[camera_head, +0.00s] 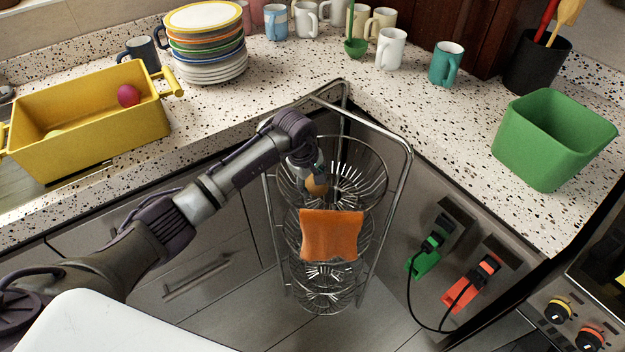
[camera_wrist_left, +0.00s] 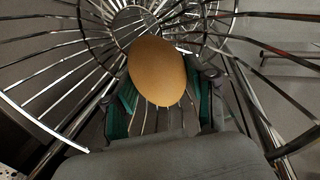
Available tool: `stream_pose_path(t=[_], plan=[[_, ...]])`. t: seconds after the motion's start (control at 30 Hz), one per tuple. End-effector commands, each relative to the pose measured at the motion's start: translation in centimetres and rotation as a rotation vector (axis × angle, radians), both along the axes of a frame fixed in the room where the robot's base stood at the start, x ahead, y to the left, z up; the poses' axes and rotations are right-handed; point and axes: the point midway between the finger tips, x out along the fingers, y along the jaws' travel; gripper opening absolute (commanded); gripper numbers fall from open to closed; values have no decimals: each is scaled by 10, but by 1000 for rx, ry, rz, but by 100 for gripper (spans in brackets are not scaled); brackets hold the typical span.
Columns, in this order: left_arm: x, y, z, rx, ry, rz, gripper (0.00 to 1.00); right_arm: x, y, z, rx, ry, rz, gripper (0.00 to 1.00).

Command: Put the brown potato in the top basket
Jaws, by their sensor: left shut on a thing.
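The brown potato (camera_wrist_left: 158,72) is between the fingers of my left gripper (camera_wrist_left: 160,110) in the left wrist view. In the head view my left gripper (camera_head: 314,178) reaches over the top basket (camera_head: 352,172) of a wire rack, with the potato (camera_head: 316,187) at its tip. The gripper is shut on the potato. The basket's wires (camera_wrist_left: 60,60) spread around and below the potato in the wrist view. I cannot tell whether the potato touches the basket. My right gripper is not in view.
An orange cloth (camera_head: 331,234) hangs on the rack below the top basket. The chrome rack frame (camera_head: 405,180) rises around the baskets. A yellow bin (camera_head: 90,120) with a pink round item stands left. Plates, mugs and a green bin (camera_head: 548,145) stand on the counter.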

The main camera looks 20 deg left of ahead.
Motion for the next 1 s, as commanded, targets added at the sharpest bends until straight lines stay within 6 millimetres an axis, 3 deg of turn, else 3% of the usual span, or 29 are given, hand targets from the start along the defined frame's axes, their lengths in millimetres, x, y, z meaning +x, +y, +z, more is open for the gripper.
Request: stream_pose_path(t=[0.2,0.23,0.4,0.63,0.73,1.0], plan=[[0,0,1,-1,-2,0,16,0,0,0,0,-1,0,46],[0,0,1,-1,-2,0,59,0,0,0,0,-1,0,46],[0,0,1,0,-1,0,85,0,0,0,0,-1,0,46],[0,0,1,0,-1,0,85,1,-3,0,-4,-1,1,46],[0,0,0,0,0,0,100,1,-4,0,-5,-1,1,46],[0,0,0,0,0,0,100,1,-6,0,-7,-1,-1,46]])
